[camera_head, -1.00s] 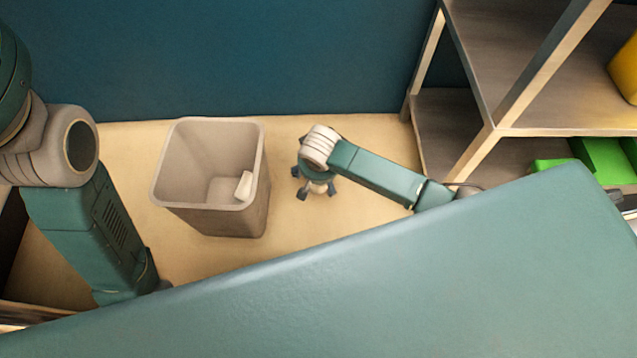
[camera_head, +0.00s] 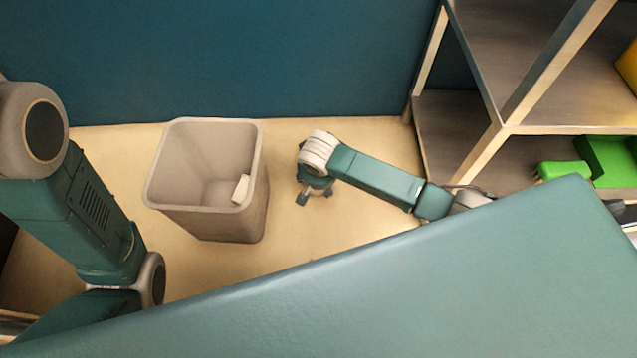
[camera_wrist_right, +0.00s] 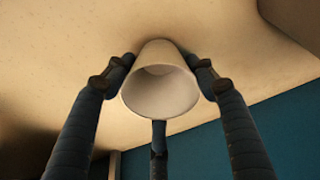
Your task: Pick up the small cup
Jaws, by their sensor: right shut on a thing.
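The small cup (camera_wrist_right: 160,84) is pale and white in the right wrist view, its round open mouth facing the camera. My right gripper (camera_wrist_right: 160,85) has its dark fingers closed around the cup's sides, with one more finger below it. In the head view my right gripper (camera_head: 314,192) points down over the beige floor, right of the bin, and hides the cup. I cannot tell whether the cup touches the floor. My left arm shows at the left of the head view, but its gripper is out of view.
A grey bin (camera_head: 208,226) stands left of my right gripper with a small white piece (camera_head: 241,188) inside. A metal shelf (camera_head: 560,95) stands at the right, with green things (camera_head: 610,160) low on it. A blue wall (camera_head: 240,60) lies behind.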

